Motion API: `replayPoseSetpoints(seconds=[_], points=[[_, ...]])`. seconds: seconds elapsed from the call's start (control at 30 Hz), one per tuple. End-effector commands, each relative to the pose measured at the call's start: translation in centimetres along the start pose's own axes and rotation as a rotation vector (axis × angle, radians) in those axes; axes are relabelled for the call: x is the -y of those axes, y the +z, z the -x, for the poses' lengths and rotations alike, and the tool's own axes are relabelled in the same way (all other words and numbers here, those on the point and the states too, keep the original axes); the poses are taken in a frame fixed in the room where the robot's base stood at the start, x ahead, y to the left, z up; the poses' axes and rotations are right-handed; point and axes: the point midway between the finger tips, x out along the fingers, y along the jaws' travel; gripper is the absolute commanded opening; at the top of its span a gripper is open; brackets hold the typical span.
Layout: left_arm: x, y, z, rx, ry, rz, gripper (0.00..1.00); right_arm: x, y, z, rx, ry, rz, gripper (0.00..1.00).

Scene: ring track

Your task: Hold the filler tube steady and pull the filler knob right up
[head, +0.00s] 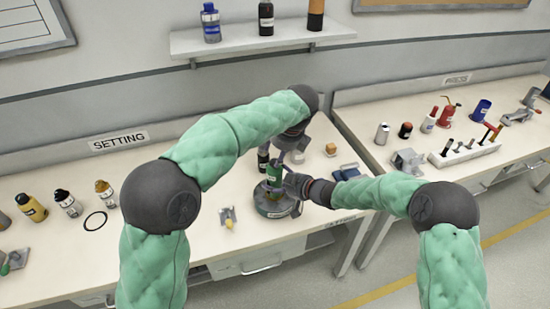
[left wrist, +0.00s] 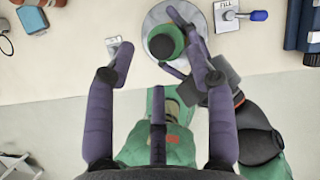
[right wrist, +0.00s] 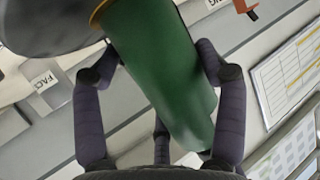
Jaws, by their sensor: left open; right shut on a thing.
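The filler tube (head: 273,172) is a green upright cylinder on a round grey base (head: 276,206) near the table's front edge. My right gripper (head: 287,184) is shut on the tube from the right; its fingers flank the green tube (right wrist: 160,70) in the right wrist view. In the left wrist view the tube (left wrist: 178,44) shows from above, with the dark round filler knob (left wrist: 161,46) at its top. My left gripper (head: 288,153) is open above the tube.
Several bottles and a black ring (head: 95,221) are at the left. The front left table is mostly clear.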

Motion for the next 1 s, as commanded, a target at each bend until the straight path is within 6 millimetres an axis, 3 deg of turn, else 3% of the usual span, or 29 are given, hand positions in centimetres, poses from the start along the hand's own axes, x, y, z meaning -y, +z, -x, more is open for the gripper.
replayPoseSetpoints(seconds=[0.1, 0.3, 0.67, 0.7, 0.9, 1.0], points=[[-0.1, 0.0, -2.0, -0.002, 0.002, 0.001, 0.55, 0.0, 0.0, 0.0, 0.001, 0.000, 0.000, 0.30], [0.0, 0.0, -4.0, -0.001, 0.001, 0.002, 0.55, 0.0, 0.0, 0.0, 0.001, 0.000, 0.000, 0.30], [0.0, 0.0, -4.5, 0.000, -0.001, 0.002, 0.55, 0.0, 0.1, 0.0, 0.001, 0.000, -0.001, 0.30], [0.0, 0.0, -4.5, 0.000, -0.001, 0.002, 0.52, 0.0, 0.1, 0.0, 0.001, 0.000, -0.001, 0.30], [0.0, 0.1, -4.5, 0.001, -0.001, 0.002, 0.00, 0.1, 0.1, 0.0, 0.001, -0.001, 0.001, 0.30], [0.0, 0.2, -4.5, 0.002, -0.002, 0.003, 0.00, 0.1, 0.1, 0.0, 0.001, -0.002, 0.001, 0.30]])
